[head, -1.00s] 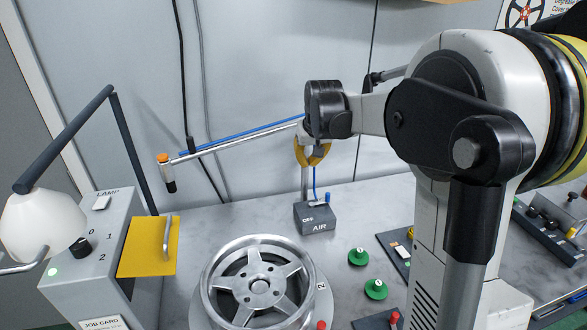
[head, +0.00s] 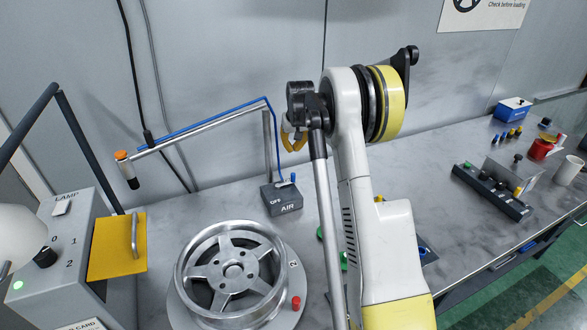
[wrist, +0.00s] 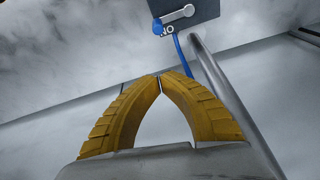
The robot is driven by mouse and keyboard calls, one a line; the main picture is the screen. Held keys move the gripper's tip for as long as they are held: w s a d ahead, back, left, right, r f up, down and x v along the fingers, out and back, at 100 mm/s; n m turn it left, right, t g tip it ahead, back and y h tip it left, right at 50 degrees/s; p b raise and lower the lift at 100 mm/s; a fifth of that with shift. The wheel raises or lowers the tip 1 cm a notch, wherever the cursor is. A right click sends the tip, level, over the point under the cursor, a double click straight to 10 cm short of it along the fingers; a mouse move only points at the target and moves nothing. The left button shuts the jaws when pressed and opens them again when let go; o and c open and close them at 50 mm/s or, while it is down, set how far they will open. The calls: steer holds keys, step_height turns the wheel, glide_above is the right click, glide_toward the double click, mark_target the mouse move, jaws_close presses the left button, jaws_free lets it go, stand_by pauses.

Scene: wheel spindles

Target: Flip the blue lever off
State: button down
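The dark AIR box (head: 284,204) stands on the bench near the back wall, with OFF marked on its left. Its small lever with a blue tip (head: 293,178) is on the right of the top. In the wrist view the box (wrist: 208,9) is at the top edge, and the grey lever's blue end (wrist: 157,27) lies beside the upside-down ON mark. My gripper (wrist: 161,77) has yellow fingers with their tips together and nothing between them. It is apart from the lever. In the head view the fingers (head: 294,143) show above the box, partly hidden by my arm.
A metal post (head: 268,150) rises behind the box, carrying a boom with a blue hose (head: 205,124). A wheel (head: 230,275) sits on the bench in front. A lamp box (head: 65,240) stands left. The wall is close behind.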

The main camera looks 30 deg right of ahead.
steer(key=b+x, duration=0.2)
steer(key=x, duration=0.7)
steer(key=shift+w+d+f, duration=0.1)
steer(key=shift+f, duration=0.3)
steer(key=shift+s+f+b, duration=0.2)
steer(key=shift+s+b, duration=0.1)
steer(key=shift+s+a+r, duration=0.1)
steer(key=shift+s+a, duration=0.25)
steer(key=shift+s, duration=0.4)
steer(key=shift+s+a+r, duration=0.1)
steer(key=shift+s+a, duration=0.2)
steer(key=shift+s, duration=0.45)
steer(key=shift+s, duration=0.1)
